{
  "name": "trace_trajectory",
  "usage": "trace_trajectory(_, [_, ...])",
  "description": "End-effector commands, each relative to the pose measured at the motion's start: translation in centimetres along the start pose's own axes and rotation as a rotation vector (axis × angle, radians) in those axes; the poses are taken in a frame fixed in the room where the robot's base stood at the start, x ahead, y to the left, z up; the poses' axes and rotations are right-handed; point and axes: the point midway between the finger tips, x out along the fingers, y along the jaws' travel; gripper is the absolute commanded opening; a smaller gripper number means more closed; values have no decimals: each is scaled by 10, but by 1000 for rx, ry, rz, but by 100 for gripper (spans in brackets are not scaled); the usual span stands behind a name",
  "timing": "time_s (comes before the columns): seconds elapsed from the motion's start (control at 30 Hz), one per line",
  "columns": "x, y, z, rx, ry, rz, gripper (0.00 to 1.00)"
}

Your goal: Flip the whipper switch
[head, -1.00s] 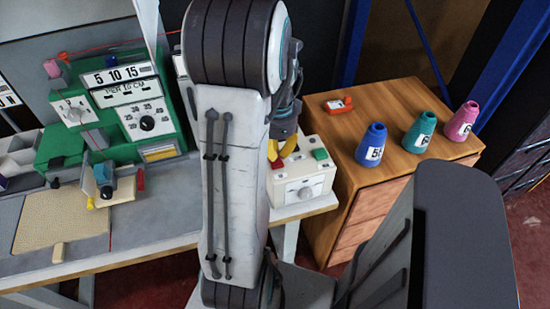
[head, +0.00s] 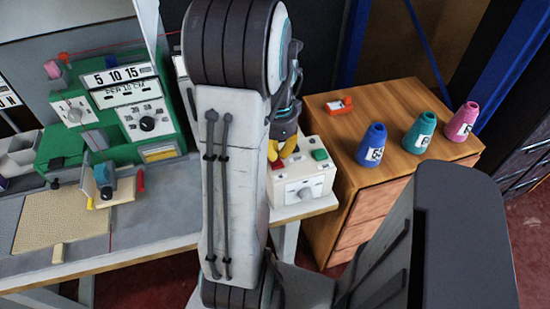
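A cream control box (head: 318,181) stands at the right end of the grey bench. It has a round grey knob (head: 305,194) on its front, a green button (head: 320,155) at the top right and a red part (head: 278,166) at the top left. I cannot read which control is the whipper switch.
A green machine (head: 120,110) with dials stands on the bench (head: 150,235) at left, beside a beige mat (head: 62,220). A wooden cabinet (head: 400,110) at right bears blue, teal and pink cones and a small red item (head: 339,105).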

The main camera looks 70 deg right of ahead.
Motion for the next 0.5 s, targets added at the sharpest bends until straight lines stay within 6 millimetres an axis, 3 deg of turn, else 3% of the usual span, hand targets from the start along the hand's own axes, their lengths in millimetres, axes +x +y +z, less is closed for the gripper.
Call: trace_trajectory(0.5, [3, 0, 0, 0, 0, 0, 0])
